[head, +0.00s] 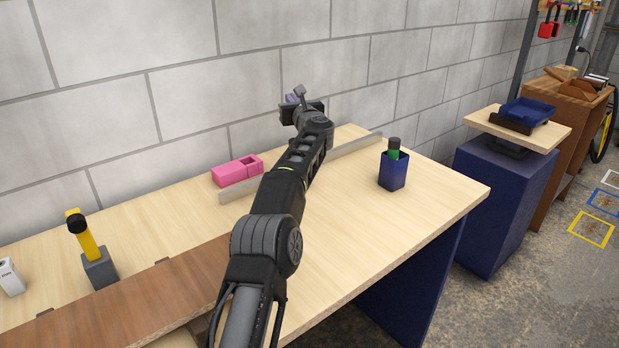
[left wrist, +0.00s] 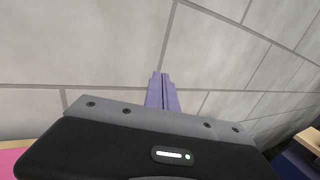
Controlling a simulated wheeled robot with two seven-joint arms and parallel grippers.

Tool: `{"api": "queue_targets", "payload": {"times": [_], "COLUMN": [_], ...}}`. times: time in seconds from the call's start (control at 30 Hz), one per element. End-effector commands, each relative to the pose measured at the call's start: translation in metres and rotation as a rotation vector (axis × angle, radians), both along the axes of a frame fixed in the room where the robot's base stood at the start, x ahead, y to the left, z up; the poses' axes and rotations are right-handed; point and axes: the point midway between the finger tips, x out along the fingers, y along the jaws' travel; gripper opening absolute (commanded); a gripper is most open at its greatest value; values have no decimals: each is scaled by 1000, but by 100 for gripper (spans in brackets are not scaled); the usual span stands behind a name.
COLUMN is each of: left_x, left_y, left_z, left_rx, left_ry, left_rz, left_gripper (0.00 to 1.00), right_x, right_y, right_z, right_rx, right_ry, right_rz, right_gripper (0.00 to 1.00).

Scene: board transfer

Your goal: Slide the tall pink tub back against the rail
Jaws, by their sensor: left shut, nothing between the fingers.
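A pink tub (head: 236,172) is on the pale wooden bench, at the left end of the grey rail (head: 235,191) and on its wall side. It looks low and long here, with a dark opening near its right end; I cannot tell if it touches the rail. My left gripper (head: 294,98) is raised above the bench near the wall, right of the tub. Its purple fingers are shut with nothing between them, as the left wrist view (left wrist: 162,90) shows. My left arm hides the middle of the rail. My right gripper is out of view.
A dark blue cup (head: 393,172) with a green and black item stands right of the rail. A yellow and black item stands in a grey block (head: 99,270) at the left. A brown board (head: 150,300) lies along the front. The right front of the bench is clear.

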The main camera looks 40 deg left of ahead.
Motion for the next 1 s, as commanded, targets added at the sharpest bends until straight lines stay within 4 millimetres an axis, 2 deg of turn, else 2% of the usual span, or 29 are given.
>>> {"api": "queue_targets", "payload": {"times": [0.33, 0.53, 0.7, 1.0], "left_x": [-1, -6, -18, -48], "left_y": [-2, -11, -24, -64], "left_z": [0, -1, -2, 0], "left_rx": [2, 3, 2, 2], "left_ry": [1, 3, 1, 1], "left_rz": [-1, -1, -1, -3], "left_gripper": [0, 0, 0, 0], "right_x": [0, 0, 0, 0], "right_y": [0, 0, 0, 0], "right_z": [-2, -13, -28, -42], "right_rx": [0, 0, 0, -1], "right_ry": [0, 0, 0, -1], "right_rz": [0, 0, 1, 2], "right_gripper": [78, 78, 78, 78]}}
